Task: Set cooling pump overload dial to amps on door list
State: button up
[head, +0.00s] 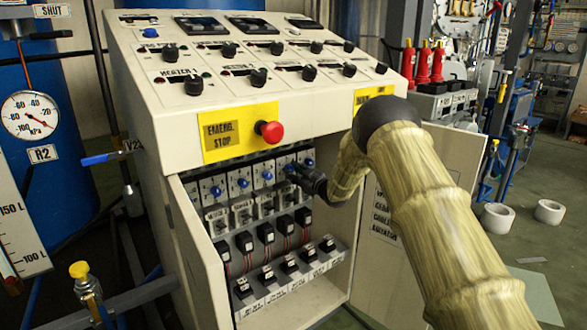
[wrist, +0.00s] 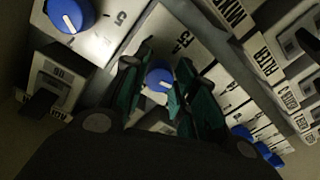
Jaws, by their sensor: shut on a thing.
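My gripper (wrist: 160,92) is inside the open cabinet of the control desk. In the wrist view its dark green fingers are closed on both sides of a blue dial (wrist: 158,77) with a white pointer line, on a pale plate with amp numbers. In the head view my gripper (head: 313,182) is at the right end of the row of blue dials (head: 242,183), and it hides the dial it holds. The door list (head: 383,215) is on the inner face of the open right door; its lower lines are partly readable, and my arm covers part of the door.
Another blue dial (wrist: 70,14) sits close to the fingers. Switches (head: 268,277) and black relays (head: 265,232) fill the rows below. The red emergency stop (head: 269,131) juts out above. The left door (head: 208,255) stands open and limits room at that side.

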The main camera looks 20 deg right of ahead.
jog(key=m+p, duration=0.2)
jog(key=m, duration=0.2)
jog(key=shift+r+m+p, duration=0.1)
jog(key=shift+m+p, duration=0.2)
jog(key=shift+m, duration=0.1)
jog(key=m+p, duration=0.1)
jog(key=m, duration=0.4)
jog(key=shift+s+m+p, duration=0.1)
jog(key=shift+m+p, duration=0.2)
jog(key=m, duration=1)
jog(key=shift+a+m+t+h, duration=0.15)
jog(key=shift+m+t+h, duration=0.15)
jog(key=shift+h, duration=0.1)
jog(key=o, duration=1)
